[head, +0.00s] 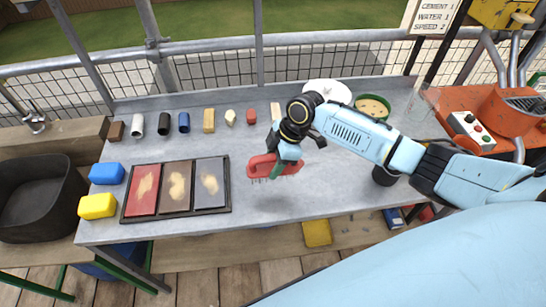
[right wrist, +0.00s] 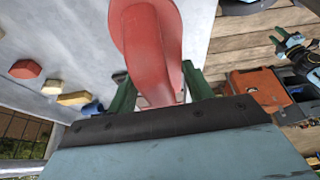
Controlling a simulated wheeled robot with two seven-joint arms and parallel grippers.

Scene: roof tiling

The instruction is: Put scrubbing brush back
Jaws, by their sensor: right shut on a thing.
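The scrubbing brush (head: 272,167) has a red body and handle, with bristles pointing down toward the grey worktop (head: 240,217). My right gripper (head: 284,165) is shut on its handle, just right of the tile tray. Whether the bristles touch the worktop cannot be told. In the right wrist view the red handle (right wrist: 148,40) rises between the dark green fingers of my right gripper (right wrist: 160,92). My left gripper does not show in the head view.
A dark tray (head: 175,216) with three coloured panels, each with a dusty patch, lies left of the brush. Yellow (head: 98,206) and blue (head: 107,174) sponges lie beside it. Several small blocks and cylinders line the back. A white plate (head: 327,91) and green bowl (head: 372,106) stand back right.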

